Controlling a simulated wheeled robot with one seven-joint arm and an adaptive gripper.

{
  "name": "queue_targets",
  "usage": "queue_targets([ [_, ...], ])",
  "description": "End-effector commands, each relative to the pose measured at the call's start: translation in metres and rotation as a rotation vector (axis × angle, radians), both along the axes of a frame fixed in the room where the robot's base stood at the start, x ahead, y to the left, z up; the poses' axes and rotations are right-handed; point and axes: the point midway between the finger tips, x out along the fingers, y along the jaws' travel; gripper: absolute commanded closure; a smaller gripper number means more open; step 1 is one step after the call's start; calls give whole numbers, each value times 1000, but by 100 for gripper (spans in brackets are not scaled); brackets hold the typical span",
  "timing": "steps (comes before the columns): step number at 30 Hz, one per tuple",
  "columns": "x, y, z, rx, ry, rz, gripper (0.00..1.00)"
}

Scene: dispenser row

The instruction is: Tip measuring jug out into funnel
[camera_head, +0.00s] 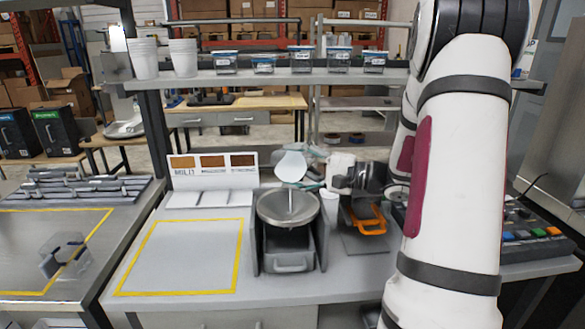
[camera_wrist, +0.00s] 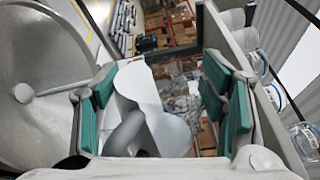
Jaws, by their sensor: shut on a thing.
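The pale measuring jug (camera_head: 291,166) is held in the air above the round grey metal funnel (camera_head: 265,212), apart from its rim. The jug looks tilted, and its contents are not visible. My gripper (camera_head: 312,170) is shut on it from the right. In the wrist view, the jug (camera_wrist: 178,130) lies between the green finger pads of my gripper (camera_wrist: 163,100), with its grey curved part near the palm. The funnel (camera_wrist: 40,45) fills the left of the wrist view. A thin grey upright stands between jug and funnel; I cannot tell whether it is a rod or a stream.
A grey drawer (camera_head: 290,260) sits under the funnel. An orange-handled tray (camera_head: 369,224) stands to its right, below my arm. A shelf (camera_head: 390,78) with several labelled tubs and white cups runs above. The yellow-outlined area (camera_head: 185,255) at left is bare.

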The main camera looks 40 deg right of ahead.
Motion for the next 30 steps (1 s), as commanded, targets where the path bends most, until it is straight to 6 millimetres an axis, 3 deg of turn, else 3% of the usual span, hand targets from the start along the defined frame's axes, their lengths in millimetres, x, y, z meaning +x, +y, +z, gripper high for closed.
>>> queue_targets([
  [30,-9,15,-9,-320,-212,0,73],
])
